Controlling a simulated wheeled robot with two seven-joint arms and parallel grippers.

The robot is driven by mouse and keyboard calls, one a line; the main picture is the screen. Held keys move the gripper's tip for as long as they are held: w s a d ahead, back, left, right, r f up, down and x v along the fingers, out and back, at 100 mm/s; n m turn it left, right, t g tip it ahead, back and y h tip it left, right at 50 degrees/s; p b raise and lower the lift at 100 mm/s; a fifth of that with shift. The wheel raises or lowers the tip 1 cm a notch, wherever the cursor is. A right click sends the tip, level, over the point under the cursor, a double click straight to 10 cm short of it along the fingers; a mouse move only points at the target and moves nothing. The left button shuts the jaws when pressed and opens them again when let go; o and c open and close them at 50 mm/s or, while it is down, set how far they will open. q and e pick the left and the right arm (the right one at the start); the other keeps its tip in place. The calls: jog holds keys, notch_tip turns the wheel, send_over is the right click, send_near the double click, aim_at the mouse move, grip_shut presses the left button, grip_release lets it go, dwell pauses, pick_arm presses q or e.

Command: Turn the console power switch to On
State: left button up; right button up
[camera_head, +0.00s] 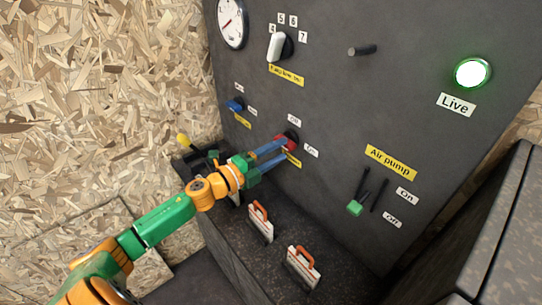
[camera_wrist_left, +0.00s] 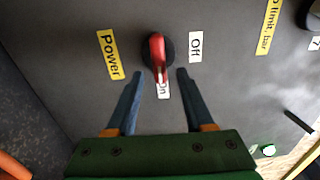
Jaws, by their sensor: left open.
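The red power switch (camera_wrist_left: 156,50) is a handle on a dark round base. In the left wrist view its handle points down to the On label (camera_wrist_left: 163,90), partly overlapping it. The Off label (camera_wrist_left: 195,47) is to its right and the yellow Power label (camera_wrist_left: 113,55) to its left. In the head view the red switch (camera_head: 284,142) is partly behind my left gripper (camera_head: 283,152). My left gripper is open, and its blue fingertips in the left wrist view (camera_wrist_left: 160,72) lie either side of the handle's lower end, apart from it. My right gripper is out of view.
A green lamp (camera_head: 472,73) over the Live label is lit. A blue knob (camera_head: 235,105), a white selector (camera_head: 278,46) and a green-tipped Air pump lever (camera_head: 355,208) are on the same panel. Orange-handled pieces (camera_head: 301,266) stand on the ledge below.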

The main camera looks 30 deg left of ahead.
pick_arm(q)
jog(key=b+v, duration=0.1)
jog(key=v, duration=0.4)
jog(key=shift+s+a, duration=0.1)
jog(key=shift+s, duration=0.15)
